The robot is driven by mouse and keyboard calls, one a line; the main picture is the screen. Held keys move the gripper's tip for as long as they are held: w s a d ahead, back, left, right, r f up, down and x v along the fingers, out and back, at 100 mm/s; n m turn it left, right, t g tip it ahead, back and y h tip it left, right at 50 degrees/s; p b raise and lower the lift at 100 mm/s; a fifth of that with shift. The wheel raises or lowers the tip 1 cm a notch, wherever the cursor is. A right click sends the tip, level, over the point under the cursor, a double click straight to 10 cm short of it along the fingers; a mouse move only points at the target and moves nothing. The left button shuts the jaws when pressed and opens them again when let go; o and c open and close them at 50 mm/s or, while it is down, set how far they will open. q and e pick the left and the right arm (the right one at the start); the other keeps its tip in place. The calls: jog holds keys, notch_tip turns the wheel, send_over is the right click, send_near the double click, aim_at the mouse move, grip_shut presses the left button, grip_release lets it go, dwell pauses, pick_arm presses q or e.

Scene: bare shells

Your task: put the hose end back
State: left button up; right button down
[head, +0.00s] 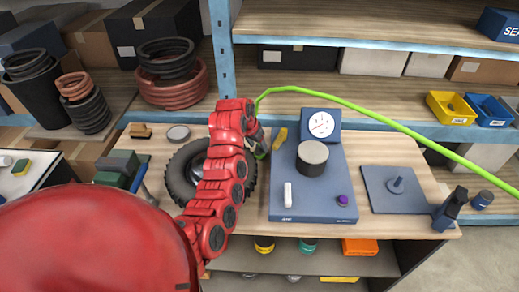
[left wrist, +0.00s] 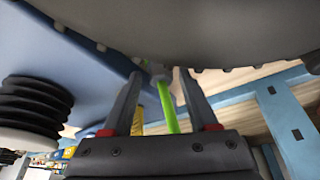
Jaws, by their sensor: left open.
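The bright green hose (head: 375,118) comes in from the right edge of the head view and bends down behind my red left arm. My left gripper (head: 260,145) is small and partly hidden there, between the tire and the blue machine. In the left wrist view my left gripper (left wrist: 161,100) is open, with one finger on each side of the green hose (left wrist: 168,108). A small grey fitting (left wrist: 157,72) shows at the hose's far end. I cannot tell whether the fingers touch the hose, or whether the fitting is seated in anything.
The blue machine (head: 285,207) carries a dial (head: 321,124) and a dark cylinder (head: 311,160). A black tire (head: 249,183) lies partly behind my arm. A blue plate with a peg (head: 383,203) lies at the right. Shelf uprights (head: 222,45) and boards stand behind the bench.

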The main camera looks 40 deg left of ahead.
aim_at(258, 146)
pick_arm(q)
jog(key=shift+p+x, duration=0.7)
jog(key=shift+x, duration=1)
jog(key=shift+c, duration=0.2)
jog(key=shift+r, duration=0.1)
grip_shut()
